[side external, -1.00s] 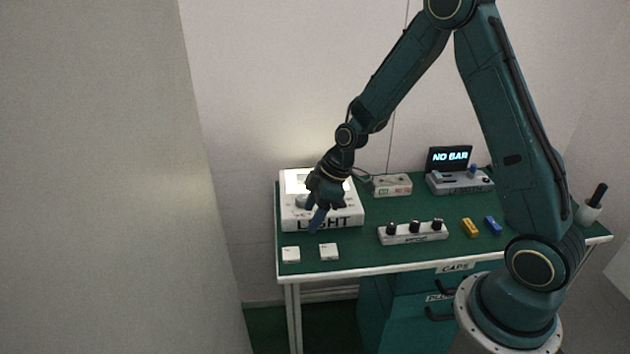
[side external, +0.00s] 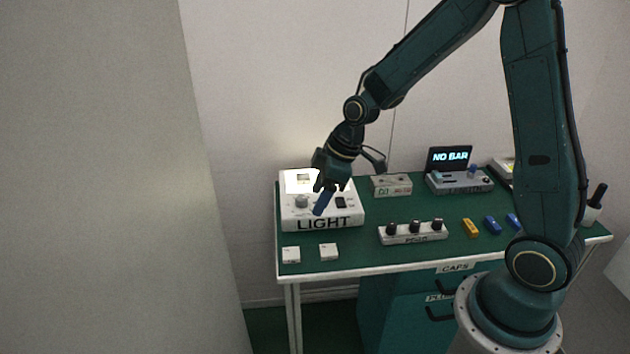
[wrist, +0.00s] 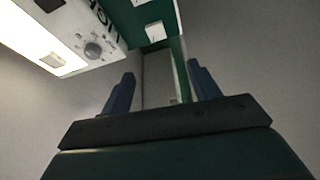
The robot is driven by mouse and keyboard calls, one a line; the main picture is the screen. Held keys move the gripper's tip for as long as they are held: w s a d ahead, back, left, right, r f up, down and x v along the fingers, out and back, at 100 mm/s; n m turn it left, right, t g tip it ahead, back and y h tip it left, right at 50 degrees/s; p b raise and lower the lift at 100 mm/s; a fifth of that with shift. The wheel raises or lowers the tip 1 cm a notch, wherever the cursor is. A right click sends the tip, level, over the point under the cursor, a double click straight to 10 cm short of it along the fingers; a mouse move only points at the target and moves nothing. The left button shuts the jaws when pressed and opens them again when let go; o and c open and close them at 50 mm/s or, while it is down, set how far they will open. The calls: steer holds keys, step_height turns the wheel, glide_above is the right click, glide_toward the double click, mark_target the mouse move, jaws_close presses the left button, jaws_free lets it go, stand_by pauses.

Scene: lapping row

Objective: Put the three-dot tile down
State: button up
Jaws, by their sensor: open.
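My gripper (side external: 323,201) is open and empty, above the front of the white light box (side external: 289,222); the wrist view shows nothing between its two blue fingers (wrist: 160,72). A small pale tile (side external: 303,178) lies on the box's lit panel, and it also shows in the wrist view (wrist: 52,60), apart from the fingers. Two white tiles (side external: 291,254) (side external: 328,252) lie at the bench's front left; one shows in the wrist view (wrist: 155,31). Dot marks are too small to read, so I cannot tell which is the three-dot tile.
A grey strip with black knobs (side external: 413,233) stands mid-bench. A yellow block (side external: 470,228) and blue blocks (side external: 492,225) lie to its right. Behind are a small box (side external: 391,186) and a device reading "NO BAR" (side external: 449,159). The green bench (side external: 362,258) is clear between the tiles and the strip.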

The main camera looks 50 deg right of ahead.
steer(key=s+a+r+m+t+h, duration=0.1)
steer(key=s+r+m, duration=0.2)
steer(key=s+r, duration=0.75)
steer(key=s+r+m+t+h, duration=0.1)
steer(key=s+r+m, duration=0.3)
steer(key=s, duration=0.8)
steer(key=shift+s+r+m, duration=0.15)
steer(key=shift+r+m, duration=0.25)
steer(key=shift+r, duration=0.8)
